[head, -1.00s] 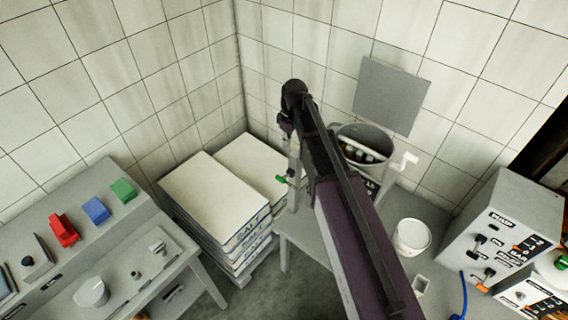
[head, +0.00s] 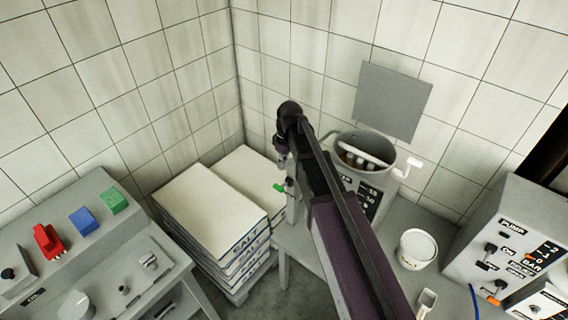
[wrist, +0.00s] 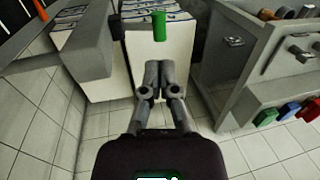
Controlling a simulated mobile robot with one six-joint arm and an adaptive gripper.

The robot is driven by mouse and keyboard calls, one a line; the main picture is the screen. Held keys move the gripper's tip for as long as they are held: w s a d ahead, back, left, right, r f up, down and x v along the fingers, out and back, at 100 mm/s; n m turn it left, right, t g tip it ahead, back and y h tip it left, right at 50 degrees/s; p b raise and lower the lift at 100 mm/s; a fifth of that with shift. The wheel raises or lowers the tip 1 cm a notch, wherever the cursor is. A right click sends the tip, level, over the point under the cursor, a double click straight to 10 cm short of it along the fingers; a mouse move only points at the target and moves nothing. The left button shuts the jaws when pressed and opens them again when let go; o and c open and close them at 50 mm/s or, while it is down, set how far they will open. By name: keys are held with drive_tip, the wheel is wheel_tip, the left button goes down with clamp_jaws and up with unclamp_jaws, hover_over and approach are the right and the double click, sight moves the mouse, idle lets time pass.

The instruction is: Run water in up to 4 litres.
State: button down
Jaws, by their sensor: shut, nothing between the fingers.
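A grey vat (head: 396,158) stands on the table at the back, with a white bar and crank across its opening. A dark scale panel (head: 368,200) with white numbers is on its side, partly behind my arm. No water level can be read. A small green handle (head: 279,187) sticks out to the left of the vat's side; it also shows upright in the wrist view (wrist: 159,26). My gripper (wrist: 158,66) is shut and empty, with a visible gap between its tips and the green handle. In the head view my gripper (head: 281,155) is small, above the handle.
Stacked salt sacks (head: 215,205) stand left of the vat. A bench at left carries red (head: 48,242), blue (head: 83,221) and green (head: 114,201) blocks. A white tub (head: 417,249) and pump box (head: 505,232) are at right.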

sight(279, 186)
drive_tip(key=shift+s+a+f+b, duration=0.15)
drive_tip(key=shift+s+f+b, duration=0.05)
drive_tip(key=shift+f+b, duration=1)
drive_tip(key=shift+s+a+f+b, duration=0.15)
drive_tip(key=shift+s+f+b, duration=0.05)
drive_tip(key=shift+f+b, duration=1.05)
drive_tip(key=shift+s+a+f+b, duration=0.15)
drive_tip(key=shift+s+f+b, duration=0.05)
drive_tip(key=shift+f+b, duration=1)
drive_tip(key=shift+f, duration=0.15)
